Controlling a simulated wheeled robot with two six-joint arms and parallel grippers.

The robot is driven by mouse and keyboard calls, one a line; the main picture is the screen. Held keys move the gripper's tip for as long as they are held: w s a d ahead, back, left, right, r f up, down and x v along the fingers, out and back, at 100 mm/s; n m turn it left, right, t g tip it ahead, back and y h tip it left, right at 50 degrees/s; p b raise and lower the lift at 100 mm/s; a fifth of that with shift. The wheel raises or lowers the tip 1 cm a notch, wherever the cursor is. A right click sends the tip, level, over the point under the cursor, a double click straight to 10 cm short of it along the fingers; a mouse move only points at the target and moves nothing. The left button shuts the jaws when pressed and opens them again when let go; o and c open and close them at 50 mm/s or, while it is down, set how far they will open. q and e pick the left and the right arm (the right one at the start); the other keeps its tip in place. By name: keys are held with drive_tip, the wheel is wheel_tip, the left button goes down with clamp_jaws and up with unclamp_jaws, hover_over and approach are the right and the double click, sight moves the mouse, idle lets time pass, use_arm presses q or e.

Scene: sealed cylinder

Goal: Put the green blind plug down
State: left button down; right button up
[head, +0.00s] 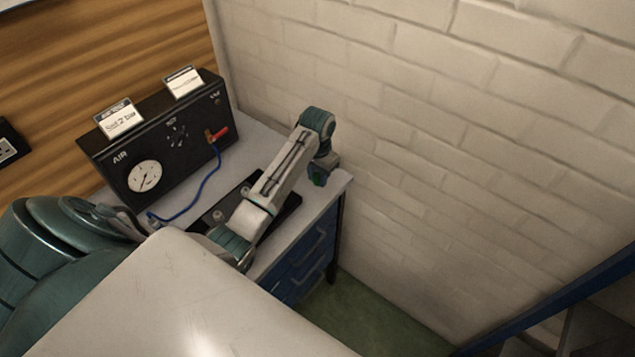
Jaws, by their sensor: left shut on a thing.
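My left arm reaches across the bench, and my left gripper (322,174) points down over the bench's right end, near the wall. The fingers hide most of the plug. I cannot tell whether the plug touches the bench top. My right gripper is not in view.
A black AIR panel (124,163) with a gauge (145,176), a red-handled valve (218,134) and a blue hose (205,184) stands at the back. A dark plate (284,213) lies under my arm on the grey bench (257,146). Blue drawers (306,256) are below; a brick wall (430,130) is right.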

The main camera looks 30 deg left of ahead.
sight(318, 185)
use_arm(q)
wheel_tip(318, 185, down, 3)
drive_tip(key=shift+f, duration=0.1)
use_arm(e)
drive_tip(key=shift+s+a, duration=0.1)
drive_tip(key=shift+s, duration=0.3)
use_arm(q)
drive_tip(key=shift+f, duration=0.2)
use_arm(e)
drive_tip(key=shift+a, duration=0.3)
use_arm(q)
drive_tip(key=shift+f, duration=0.3)
drive_tip(key=c, duration=1.1)
unclamp_jaws()
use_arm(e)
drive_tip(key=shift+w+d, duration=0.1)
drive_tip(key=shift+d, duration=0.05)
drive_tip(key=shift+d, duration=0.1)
use_arm(q)
drive_tip(key=shift+r, duration=0.1)
